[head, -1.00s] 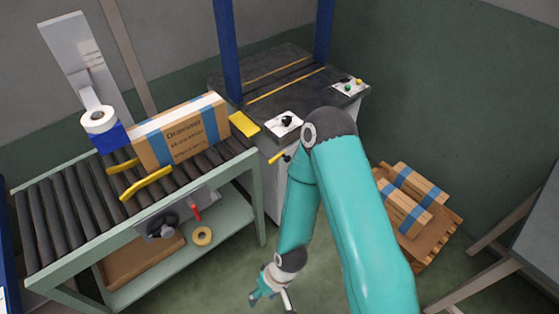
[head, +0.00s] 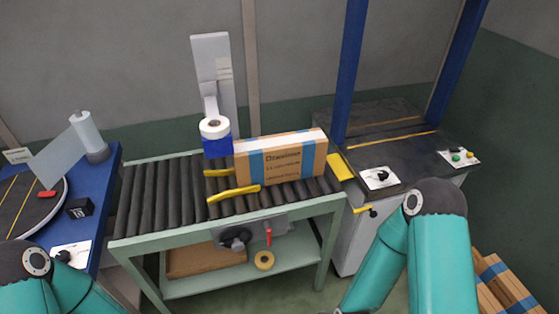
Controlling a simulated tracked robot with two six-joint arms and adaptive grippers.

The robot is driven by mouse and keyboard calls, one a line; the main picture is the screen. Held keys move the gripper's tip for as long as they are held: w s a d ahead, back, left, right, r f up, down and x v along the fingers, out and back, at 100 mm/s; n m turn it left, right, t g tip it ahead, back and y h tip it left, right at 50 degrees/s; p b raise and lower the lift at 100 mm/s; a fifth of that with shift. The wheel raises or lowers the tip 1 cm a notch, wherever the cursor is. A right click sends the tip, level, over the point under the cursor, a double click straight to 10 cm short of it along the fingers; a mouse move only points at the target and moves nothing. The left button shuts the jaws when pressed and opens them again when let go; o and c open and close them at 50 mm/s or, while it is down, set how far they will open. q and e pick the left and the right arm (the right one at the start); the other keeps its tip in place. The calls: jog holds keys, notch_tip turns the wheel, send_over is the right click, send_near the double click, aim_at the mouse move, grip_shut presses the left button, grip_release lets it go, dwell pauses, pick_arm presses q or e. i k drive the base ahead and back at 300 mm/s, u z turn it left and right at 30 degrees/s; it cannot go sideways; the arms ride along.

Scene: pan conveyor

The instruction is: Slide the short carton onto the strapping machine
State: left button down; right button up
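The short carton (head: 281,157) is a brown box with blue bands and printed text. It stands on the right part of the roller conveyor (head: 160,195), beside the yellow guides (head: 233,193). The strapping machine (head: 400,158) is the dark-topped table with blue uprights to the right of the conveyor, with a yellow plate (head: 340,167) at its near left edge. The carton is left of this plate. My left arm shows at the bottom left and my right arm at the bottom right. Both grippers are outside the view.
A blue turntable wrapping machine (head: 92,205) with a film roll (head: 87,133) stands at the left. A tape roll holder (head: 214,127) rises behind the conveyor. A tape ring (head: 264,260) lies on the lower shelf. Banded cartons (head: 506,283) are stacked at the lower right.

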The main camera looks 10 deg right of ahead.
aim_at(267, 161)
jog(key=z, duration=1.4)
jog(key=i, duration=0.1)
jog(key=u, duration=2.95)
jog(key=k, duration=1.35)
jog(key=z, duration=0.25)
jog(key=i, duration=1.05)
jog(key=z, duration=0.1)
